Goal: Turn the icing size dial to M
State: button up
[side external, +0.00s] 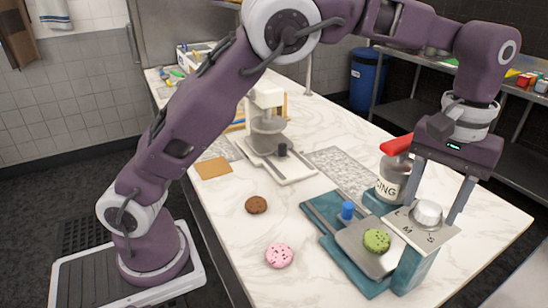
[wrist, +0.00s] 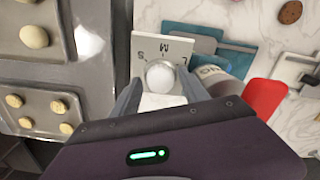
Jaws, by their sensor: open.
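The icing size dial (side external: 428,213) is a round white knob on a pale square panel (side external: 408,228) marked L, M and S, on the teal icing machine (side external: 412,272). In the wrist view the knob (wrist: 162,77) sits centred below the M, with S at left and L at right. I cannot make out a pointer on it, so its setting is unclear. My gripper (side external: 438,205) is open above the panel, pointing down. In the wrist view my gripper's fingers (wrist: 161,92) are on either side of the knob; contact is not clear.
A grey icing bottle with a red top (side external: 393,178) stands close behind the panel. Pink (side external: 279,256) and brown (side external: 256,205) cookies lie on the counter. Trays (wrist: 60,75) hold more pieces.

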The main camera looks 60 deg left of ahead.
aim_at(428, 207)
jog(key=n, duration=0.8)
notch_tip(428, 207, up, 8)
jog(key=shift+s+a+f, duration=0.1)
jog(key=shift+s, duration=0.05)
jog(key=s+a+r+m+h, duration=0.2)
jog(key=s+a+r+m, duration=0.4)
jog(key=s+a+r, duration=0.15)
jog(key=s+a+f+m+t, duration=0.2)
jog(key=s+a+f, duration=0.2)
jog(key=s, duration=0.5)
jog(key=s+a+f+m+t+y, duration=0.1)
jog(key=s+a+f+m+t, duration=0.2)
jog(key=s+a+f, duration=0.2)
jog(key=shift+s, duration=1.9)
